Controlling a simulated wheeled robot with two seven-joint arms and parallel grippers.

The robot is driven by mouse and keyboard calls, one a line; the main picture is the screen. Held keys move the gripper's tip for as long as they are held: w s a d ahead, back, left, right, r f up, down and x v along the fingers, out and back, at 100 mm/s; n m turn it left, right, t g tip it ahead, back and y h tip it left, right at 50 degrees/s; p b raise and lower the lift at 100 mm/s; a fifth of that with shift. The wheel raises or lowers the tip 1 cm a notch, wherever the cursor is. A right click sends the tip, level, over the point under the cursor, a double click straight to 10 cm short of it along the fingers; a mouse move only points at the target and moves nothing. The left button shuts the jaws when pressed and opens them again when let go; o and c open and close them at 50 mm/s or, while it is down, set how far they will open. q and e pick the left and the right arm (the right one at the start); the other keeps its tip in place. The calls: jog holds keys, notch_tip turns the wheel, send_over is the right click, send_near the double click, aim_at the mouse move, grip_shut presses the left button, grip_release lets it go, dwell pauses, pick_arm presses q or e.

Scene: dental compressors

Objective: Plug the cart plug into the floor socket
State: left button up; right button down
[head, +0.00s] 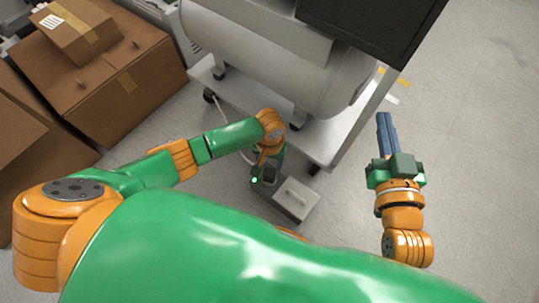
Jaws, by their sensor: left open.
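The floor socket (297,199) is a low grey box with a pale lid and handle, on the floor in front of the cart. A small green light (254,180) shows at its left end. My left gripper (264,167) points down over the box's far left end, beside a dark part there; it is open, but its fingers are mostly hidden by my wrist. The cart plug cannot be made out. A pale cable (232,125) runs from the cart (322,140) toward my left gripper. My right gripper (386,117) is empty, well right of the socket, fingers together.
The cart carries a large pale tank (270,58) and a dark panel (375,22), and stands on casters just beyond the socket. Cardboard boxes (105,85) are stacked at the left. The floor (475,150) at the right is clear.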

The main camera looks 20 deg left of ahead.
jog(key=s+d+f+g+h+p, duration=0.1)
jog(key=s+d+f+g+p, duration=0.1)
jog(key=s+f+g, duration=0.4)
jog(key=s+d+f+g+h+p, duration=0.1)
jog(key=s+d+f+g+h, duration=0.1)
jog(key=s+f+g, duration=0.5)
notch_tip(320, 180, down, 4)
jog(key=shift+s+d+f+m+p, duration=0.1)
jog(key=shift+s+d+m+p, duration=0.4)
jog(key=shift+s, duration=0.55)
jog(key=shift+d, duration=0.1)
